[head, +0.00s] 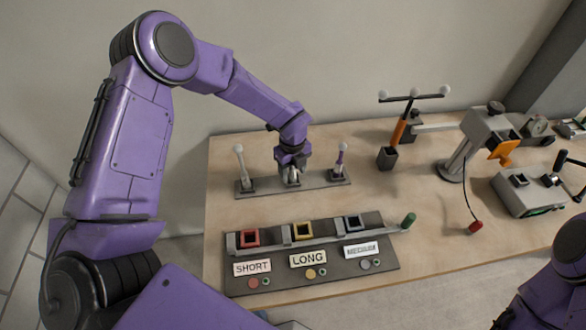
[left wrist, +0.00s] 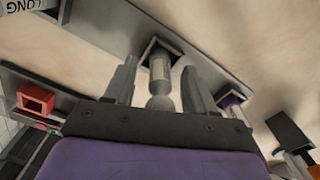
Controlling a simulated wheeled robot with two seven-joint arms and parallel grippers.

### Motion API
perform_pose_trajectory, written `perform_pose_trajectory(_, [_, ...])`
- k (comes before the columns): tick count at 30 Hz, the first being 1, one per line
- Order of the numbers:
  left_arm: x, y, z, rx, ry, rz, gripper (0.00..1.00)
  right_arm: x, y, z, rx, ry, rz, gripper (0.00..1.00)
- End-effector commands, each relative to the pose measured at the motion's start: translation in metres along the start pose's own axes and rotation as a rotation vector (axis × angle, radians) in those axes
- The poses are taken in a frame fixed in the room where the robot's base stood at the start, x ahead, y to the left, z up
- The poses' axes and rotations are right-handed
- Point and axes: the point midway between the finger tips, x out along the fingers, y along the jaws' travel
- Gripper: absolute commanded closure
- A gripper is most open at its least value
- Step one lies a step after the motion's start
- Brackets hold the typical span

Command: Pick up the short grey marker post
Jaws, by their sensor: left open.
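A grey post with a round ball end (left wrist: 160,72) stands in a square socket in the left wrist view, between the two fingers of my left gripper (left wrist: 158,66). The fingers are open, with gaps visible on both sides of the post. In the head view my left gripper (head: 290,178) is low over the middle of the grey rack (head: 315,181) and hides most of this post. A pale grey post with a white ball (head: 240,166) stands at the rack's left end. A purple post with a white ball (head: 341,158) stands at its right end.
A dark board (head: 380,245) in front carries red, yellow and blue square sockets and labels SHORT, LONG and MEDIUM. An orange-stemmed stand (head: 398,132) and a grey device (head: 478,140) are on the right.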

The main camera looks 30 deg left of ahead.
Motion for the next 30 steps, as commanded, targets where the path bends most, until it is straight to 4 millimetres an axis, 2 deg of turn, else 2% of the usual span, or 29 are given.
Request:
perform_pose_trajectory(4, [0.001,0.0,0.0,0.0,-0.001,-0.001,0.45,0.001,0.0,0.0,0.0,0.0,0.0,0.57])
perform_pose_trajectory(5, [0.001,0.0,0.0,0.0,-0.001,-0.001,0.48,0.001,0.0,0.0,0.0,0.0,0.0,0.57])
perform_pose_trajectory(9, [0.0,0.0,0.0,0.0,-0.001,-0.001,0.94,0.001,0.0,0.001,0.0,0.0,0.0,0.57])
perform_pose_trajectory(10, [0.0,0.0,0.0,0.0,-0.001,-0.001,1.0,0.001,0.0,0.001,0.0,0.0,0.0,0.57])
perform_pose_trajectory(18, [-0.001,0.0,0.001,0.0,-0.001,-0.001,1.0,0.001,0.0,0.001,0.0,0.0,0.0,0.57])
perform_pose_trajectory(22, [-0.007,-0.001,0.001,0.0,-0.002,-0.004,1.0,0.003,0.0,0.001,0.0,0.0,0.0,0.57])
perform_pose_trajectory(27, [-0.033,-0.001,-0.002,0.001,-0.001,-0.006,1.0,0.011,-0.001,0.005,0.0,0.0,0.0,0.57])
perform_pose_trajectory(30, [-0.054,0.002,-0.022,0.005,-0.003,-0.008,1.0,0.022,-0.002,0.009,0.0,0.0,0.0,0.57])
